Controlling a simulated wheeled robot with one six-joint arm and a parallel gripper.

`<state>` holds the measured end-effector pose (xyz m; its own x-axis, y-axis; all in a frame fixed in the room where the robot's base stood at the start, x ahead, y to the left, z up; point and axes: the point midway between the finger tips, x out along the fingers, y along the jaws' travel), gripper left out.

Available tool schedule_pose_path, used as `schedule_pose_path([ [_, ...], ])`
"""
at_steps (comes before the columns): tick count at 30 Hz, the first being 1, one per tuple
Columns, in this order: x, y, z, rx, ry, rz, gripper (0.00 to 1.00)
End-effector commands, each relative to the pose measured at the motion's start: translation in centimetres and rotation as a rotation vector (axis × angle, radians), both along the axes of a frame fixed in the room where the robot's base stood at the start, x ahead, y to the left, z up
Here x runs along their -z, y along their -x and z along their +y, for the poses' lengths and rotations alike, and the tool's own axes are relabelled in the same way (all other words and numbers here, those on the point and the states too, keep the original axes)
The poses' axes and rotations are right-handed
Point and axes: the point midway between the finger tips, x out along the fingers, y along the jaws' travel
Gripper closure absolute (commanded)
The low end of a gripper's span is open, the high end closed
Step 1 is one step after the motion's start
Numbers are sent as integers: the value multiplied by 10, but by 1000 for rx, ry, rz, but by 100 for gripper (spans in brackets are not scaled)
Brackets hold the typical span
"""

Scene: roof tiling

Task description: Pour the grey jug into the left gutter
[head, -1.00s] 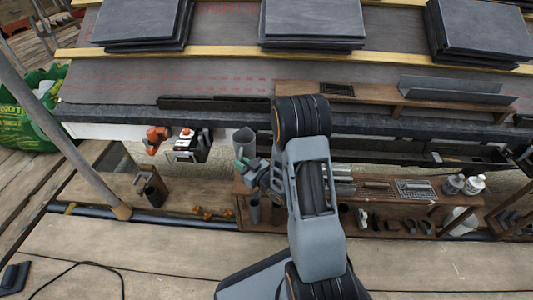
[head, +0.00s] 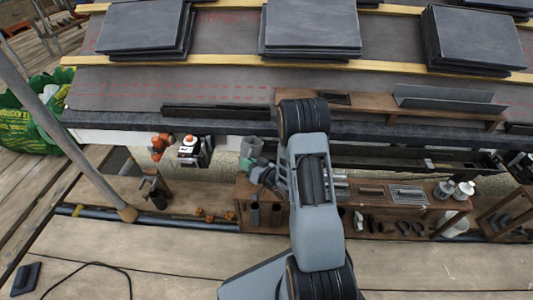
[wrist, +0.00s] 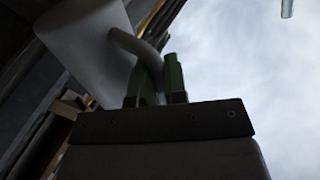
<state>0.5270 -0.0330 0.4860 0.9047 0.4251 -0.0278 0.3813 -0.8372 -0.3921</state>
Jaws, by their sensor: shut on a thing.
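The grey jug (head: 250,148) is in front of the roof edge in the head view, left of my arm. My gripper (head: 258,170) is just below it. In the wrist view the jug (wrist: 80,40) fills the upper left, and the green fingers of my gripper (wrist: 160,80) are shut on its curved handle. The jug's mouth and contents are hidden. A long dark gutter piece (head: 215,112) lies along the roof edge, up and left of the jug. I cannot tell for certain that it is the left gutter.
A wooden rack (head: 385,222) with tools stands below the eave, right of the jug. A black and white device (head: 190,150) and an orange one (head: 160,146) are to the left. A slanted pole (head: 70,130) stands at far left. Slate stacks (head: 312,28) lie on the roof.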

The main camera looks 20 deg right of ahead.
Motion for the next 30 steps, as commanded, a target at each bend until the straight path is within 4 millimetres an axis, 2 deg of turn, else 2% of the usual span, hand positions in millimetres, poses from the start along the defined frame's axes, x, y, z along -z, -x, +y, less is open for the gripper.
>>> schedule_pose_path([
  [1, -11, -2, -3, 2, -24, 12, 100],
  [3, -16, -3, -7, 3, -66, 35, 100],
  [10, -15, -11, -21, 1, -197, 105, 100],
  [21, -18, -17, -31, -1, -406, 220, 100],
  [30, -18, -20, -36, -3, -511, 275, 100],
])
